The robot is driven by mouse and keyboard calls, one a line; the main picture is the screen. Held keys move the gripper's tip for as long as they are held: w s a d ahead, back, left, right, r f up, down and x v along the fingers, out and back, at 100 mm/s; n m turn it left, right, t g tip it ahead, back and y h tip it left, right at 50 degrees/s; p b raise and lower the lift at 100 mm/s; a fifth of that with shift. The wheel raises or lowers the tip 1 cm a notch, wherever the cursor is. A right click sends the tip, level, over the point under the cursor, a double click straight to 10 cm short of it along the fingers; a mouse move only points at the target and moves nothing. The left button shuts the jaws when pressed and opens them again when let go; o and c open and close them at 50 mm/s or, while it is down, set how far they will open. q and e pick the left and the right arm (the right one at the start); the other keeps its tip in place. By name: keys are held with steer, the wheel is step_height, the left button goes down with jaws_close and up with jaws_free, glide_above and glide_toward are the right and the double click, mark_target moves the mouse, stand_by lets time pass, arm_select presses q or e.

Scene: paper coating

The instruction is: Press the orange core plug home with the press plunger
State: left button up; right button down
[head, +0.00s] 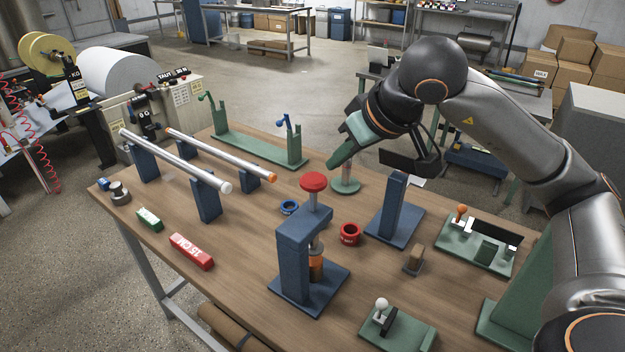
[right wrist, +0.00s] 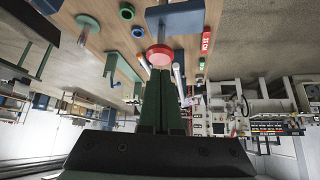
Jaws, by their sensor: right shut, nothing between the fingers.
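The blue press (head: 292,262) stands near the front middle of the table. Its plunger has a red knob (head: 314,182) on top, raised above the press arm on a metal shaft. The orange core plug (head: 316,268) is upright under the arm, below the plunger's lower end; how deep it sits cannot be told. My right gripper (head: 333,164) is shut and empty, its green fingers just up and right of the red knob in the head view. In the right wrist view the knob (right wrist: 160,55) lies just beyond the fingertips (right wrist: 161,72); contact is not visible. My left gripper is out of view.
A blue ring (head: 289,207) and a red ring (head: 350,233) lie beside the press. A blue post stand (head: 395,212) is to its right. Two rods on blue stands (head: 207,200) are at left. A red block (head: 191,251) lies front left, with bare table around it.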

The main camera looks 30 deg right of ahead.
mark_target(316, 180)
steer(key=shift+b+x, duration=1.3)
steer(key=shift+x, duration=2.15)
